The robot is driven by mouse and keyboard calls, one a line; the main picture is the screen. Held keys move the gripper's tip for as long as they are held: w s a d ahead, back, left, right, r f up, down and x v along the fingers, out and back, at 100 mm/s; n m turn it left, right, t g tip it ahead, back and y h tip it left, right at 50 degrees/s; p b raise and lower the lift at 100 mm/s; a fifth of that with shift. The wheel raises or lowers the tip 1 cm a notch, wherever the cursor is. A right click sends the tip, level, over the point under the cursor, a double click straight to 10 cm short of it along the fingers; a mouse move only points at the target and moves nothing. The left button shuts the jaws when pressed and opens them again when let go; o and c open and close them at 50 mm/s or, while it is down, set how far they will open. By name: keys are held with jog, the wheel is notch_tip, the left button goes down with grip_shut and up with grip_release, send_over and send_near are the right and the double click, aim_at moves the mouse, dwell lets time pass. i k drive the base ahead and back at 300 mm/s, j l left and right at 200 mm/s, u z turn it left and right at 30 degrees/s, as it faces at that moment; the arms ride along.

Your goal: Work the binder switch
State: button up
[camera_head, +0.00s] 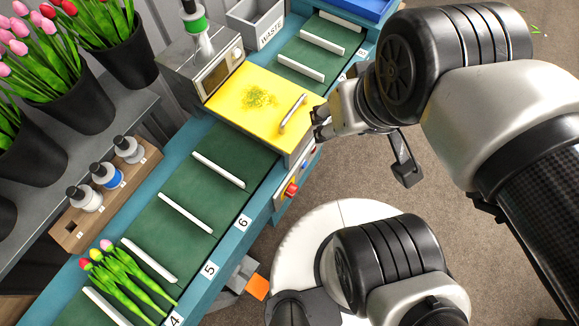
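My gripper (318,125) is at the right edge of the yellow cover, just right of the handle and above and right of the red knob. Its two dark fingertips look apart with nothing between them. I cannot tell whether they touch the binder.
A tulip bunch (122,285) lies on the green belt (145,228) between white dividers. Black buckets (75,110) hold tulips. A waste bin (252,25) is behind.

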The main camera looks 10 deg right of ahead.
aim_at(292, 189)
jog(key=l+u, duration=0.65)
jog(key=k+l+u, duration=0.1)
jog(key=l+u, duration=0.25)
jog(key=k+j+u, duration=0.1)
jog(key=j, duration=0.35)
jog(key=k+j+u, duration=0.15)
jog(key=j, duration=0.3)
jog(key=k+j+u, duration=0.1)
jog(key=j, duration=0.4)
